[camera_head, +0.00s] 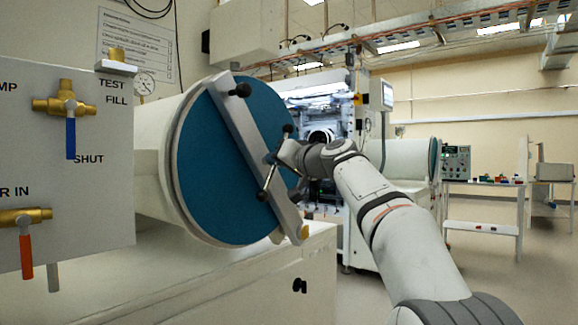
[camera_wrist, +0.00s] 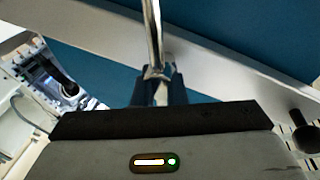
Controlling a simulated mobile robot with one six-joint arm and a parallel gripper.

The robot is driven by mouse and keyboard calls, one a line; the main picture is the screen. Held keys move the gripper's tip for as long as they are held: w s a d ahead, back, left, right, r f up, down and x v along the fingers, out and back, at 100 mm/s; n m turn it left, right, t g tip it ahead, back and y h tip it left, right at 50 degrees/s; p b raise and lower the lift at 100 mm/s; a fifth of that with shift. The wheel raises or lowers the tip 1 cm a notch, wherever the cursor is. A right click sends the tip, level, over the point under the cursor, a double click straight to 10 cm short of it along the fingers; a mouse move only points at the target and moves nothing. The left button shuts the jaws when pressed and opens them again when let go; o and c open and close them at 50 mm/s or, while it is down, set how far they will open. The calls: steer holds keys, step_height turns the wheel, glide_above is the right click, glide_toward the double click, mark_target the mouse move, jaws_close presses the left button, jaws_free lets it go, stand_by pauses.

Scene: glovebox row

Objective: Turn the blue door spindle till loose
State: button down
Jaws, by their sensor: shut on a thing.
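The blue round door (camera_head: 210,150) closes the end of a white cylinder in the head view, with a grey bar strapped diagonally across it. The spindle (camera_head: 268,178) sits at the middle of the bar, with thin metal arms ending in black knobs. My gripper (camera_head: 283,156) reaches in from the right and is shut on a spindle arm. In the wrist view the chrome rod (camera_wrist: 153,35) runs up from between my gripper's dark fingers (camera_wrist: 158,90). The blue door (camera_wrist: 235,30) and bar lie behind it. The hub is partly hidden by my gripper.
A valve panel (camera_head: 85,190) with blue and red levers stands at the left. A white cabinet (camera_head: 250,275) lies below the cylinder. Another cylinder with a blue door (camera_head: 410,160) and a bench (camera_head: 485,200) stand farther right. Open floor shows at the right.

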steer(key=shift+a, duration=0.1)
stand_by(0.4)
steer(key=c, duration=1.8)
jaws_free()
steer(key=shift+a, duration=0.1)
steer(key=shift+o, duration=1.3)
steer(key=b+v, duration=0.1)
steer(key=v, duration=0.7)
steer(key=shift+p+x, duration=0.45)
steer(key=shift+x, duration=3.5)
